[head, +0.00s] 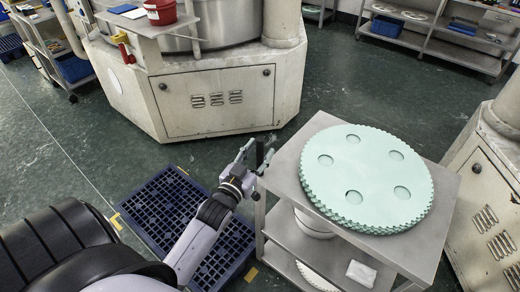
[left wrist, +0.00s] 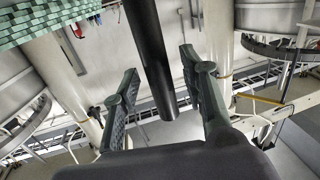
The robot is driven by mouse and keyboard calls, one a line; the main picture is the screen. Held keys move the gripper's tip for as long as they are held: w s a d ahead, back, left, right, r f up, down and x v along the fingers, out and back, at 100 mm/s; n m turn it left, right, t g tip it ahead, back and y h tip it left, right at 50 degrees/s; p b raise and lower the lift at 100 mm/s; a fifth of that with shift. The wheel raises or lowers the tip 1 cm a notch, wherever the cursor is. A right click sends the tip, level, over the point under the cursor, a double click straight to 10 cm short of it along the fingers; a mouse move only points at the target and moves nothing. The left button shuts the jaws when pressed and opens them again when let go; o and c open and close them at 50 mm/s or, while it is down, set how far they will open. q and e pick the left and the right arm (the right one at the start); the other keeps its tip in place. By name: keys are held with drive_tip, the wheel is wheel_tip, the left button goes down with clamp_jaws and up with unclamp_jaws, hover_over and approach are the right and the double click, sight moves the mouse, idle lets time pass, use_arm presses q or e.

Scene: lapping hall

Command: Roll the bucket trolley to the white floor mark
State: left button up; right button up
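A steel shelf trolley (head: 283,173) stands right of centre in the head view, with a stack of pale green toothed discs (head: 365,180) on top. A white round bucket-like thing (head: 313,226) is partly hidden on its middle shelf. My left gripper (head: 257,158) is at the trolley's left back corner. In the left wrist view its fingers (left wrist: 160,95) stand apart, with a dark round bar (left wrist: 152,55) between them and visible gaps on both sides. My right gripper is not in view. I see no clear white floor mark, only a thin pale line (head: 65,147) on the floor at left.
A blue slatted pallet (head: 160,208) with yellow corner marks lies left of the trolley. A large machine (head: 215,100) stands behind, with a red bucket (head: 160,12) on a shelf. Another machine (head: 490,190) is close on the right. Green floor between the machines is clear.

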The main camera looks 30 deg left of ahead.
use_arm(q)
drive_tip(key=shift+w, duration=0.45)
clamp_jaws()
idle(0.3)
idle(0.3)
